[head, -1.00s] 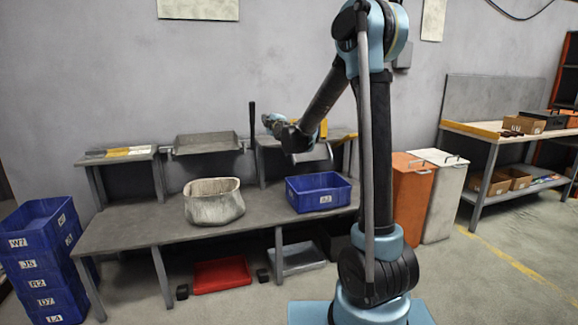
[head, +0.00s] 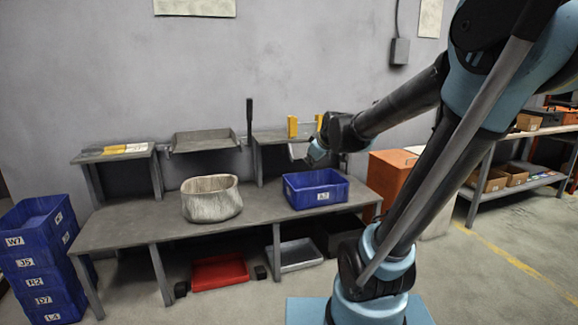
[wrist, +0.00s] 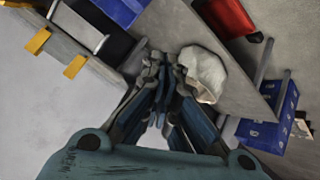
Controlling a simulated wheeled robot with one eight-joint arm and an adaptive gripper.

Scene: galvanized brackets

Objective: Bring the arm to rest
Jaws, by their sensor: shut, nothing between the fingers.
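My gripper (head: 316,153) hangs in front of the wall, above the back of the bench and the blue bin. In the wrist view my gripper (wrist: 165,62) is shut, with its fingers together and nothing between them. My arm leans to the right in the head view and its elbow is at the upper right. The fingertips are partly hidden by the wrist in the head view.
A grey bench (head: 150,230) carries a whitish basket (head: 211,198) and a blue bin (head: 316,189). Stacked blue crates (head: 42,265) stand at left. A red tray (head: 219,272) lies below the bench. An orange cabinet (head: 392,178) stands right of it.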

